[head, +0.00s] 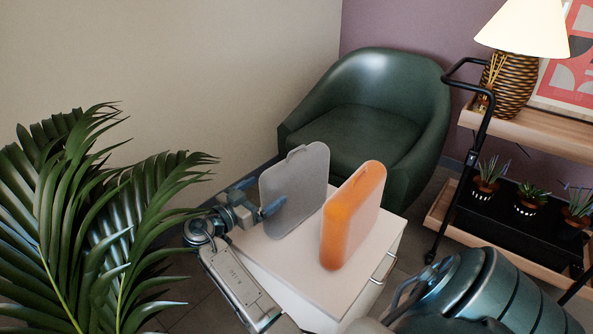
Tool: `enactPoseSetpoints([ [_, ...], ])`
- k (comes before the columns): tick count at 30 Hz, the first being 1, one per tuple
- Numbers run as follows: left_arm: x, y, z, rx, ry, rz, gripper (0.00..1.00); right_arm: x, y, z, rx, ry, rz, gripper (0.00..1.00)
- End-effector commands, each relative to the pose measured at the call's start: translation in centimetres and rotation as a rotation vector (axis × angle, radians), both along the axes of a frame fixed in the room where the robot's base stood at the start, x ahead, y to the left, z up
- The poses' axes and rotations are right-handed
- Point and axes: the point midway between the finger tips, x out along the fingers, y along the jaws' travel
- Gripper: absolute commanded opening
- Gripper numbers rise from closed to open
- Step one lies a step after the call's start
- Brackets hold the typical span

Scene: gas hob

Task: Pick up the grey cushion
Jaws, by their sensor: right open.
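The grey cushion (297,188) stands upright, slightly tilted, on a white cabinet top (290,267). A small loop shows at its top edge. My right gripper (258,197) is open at the cushion's left edge, with blue fingertips. One finger overlaps the near face of the cushion in the picture; the other is at its far left side. I cannot tell whether either finger touches it. My left gripper is not in view.
An orange cushion (352,214) stands upright just right of the grey one. A green armchair (357,130) is behind the cabinet. A palm plant (70,220) fills the left. A trolley (462,200) with a lamp (518,60) and small potted plants is at the right.

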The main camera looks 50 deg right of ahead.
Motion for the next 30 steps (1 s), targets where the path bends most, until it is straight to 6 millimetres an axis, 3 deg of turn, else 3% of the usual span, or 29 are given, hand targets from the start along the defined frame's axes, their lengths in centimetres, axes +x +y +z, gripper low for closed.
enactPoseSetpoints([
  [12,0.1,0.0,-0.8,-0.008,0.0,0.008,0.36,0.1,-5.0,-0.1,-0.002,0.001,-0.001,0.94],
  [20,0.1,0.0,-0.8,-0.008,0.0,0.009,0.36,0.1,-5.3,0.0,0.001,0.001,0.0,0.94],
  [23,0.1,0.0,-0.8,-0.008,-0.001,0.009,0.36,0.1,-5.3,0.0,0.001,0.001,0.0,0.78],
  [30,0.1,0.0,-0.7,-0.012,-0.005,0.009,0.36,0.1,-5.2,0.0,0.001,0.001,0.0,0.31],
])
